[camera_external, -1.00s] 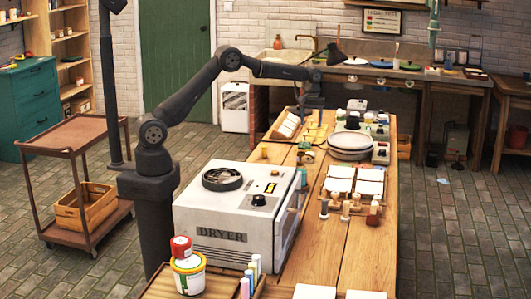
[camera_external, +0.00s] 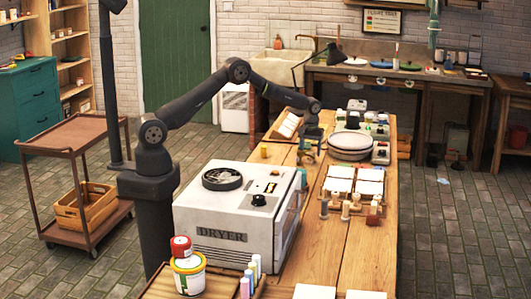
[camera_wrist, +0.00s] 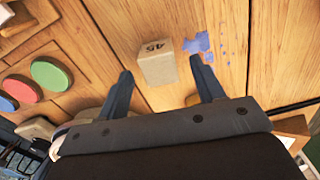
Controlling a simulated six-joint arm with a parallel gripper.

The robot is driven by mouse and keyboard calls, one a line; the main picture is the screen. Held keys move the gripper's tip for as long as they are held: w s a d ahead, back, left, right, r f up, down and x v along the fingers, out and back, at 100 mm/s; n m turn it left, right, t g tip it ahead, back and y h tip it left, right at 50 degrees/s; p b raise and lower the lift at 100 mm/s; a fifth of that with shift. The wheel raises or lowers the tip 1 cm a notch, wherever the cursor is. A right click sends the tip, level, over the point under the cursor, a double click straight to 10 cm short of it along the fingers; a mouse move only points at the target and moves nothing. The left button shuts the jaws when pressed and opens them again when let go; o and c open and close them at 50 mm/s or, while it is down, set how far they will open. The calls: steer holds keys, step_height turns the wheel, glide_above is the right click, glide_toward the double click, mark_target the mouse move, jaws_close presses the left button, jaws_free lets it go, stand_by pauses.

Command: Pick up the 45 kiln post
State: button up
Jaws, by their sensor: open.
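The 45 kiln post (camera_wrist: 157,62) is a small pale beige block marked "45" on the wooden table in the wrist view. My gripper (camera_wrist: 163,75) is open, with one dark finger on each side of the near part of the post. I see gaps between the post and both fingers, so it is not clasped. In the external view my gripper (camera_external: 309,152) is low over the far half of the table. I cannot make out the post there.
A blue paint splash (camera_wrist: 200,44) lies right of the post. Red, green and blue discs, such as the green one (camera_wrist: 51,73), sit at left. In the external view, stacked plates (camera_external: 350,147) stand right of my gripper and a white dryer (camera_external: 235,215) stands nearer.

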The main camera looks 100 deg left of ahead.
mark_target(310, 153)
step_height(310, 153, down, 3)
steer(key=shift+f, duration=0.1)
steer(key=c, duration=1.1)
steer(key=shift+r, duration=0.25)
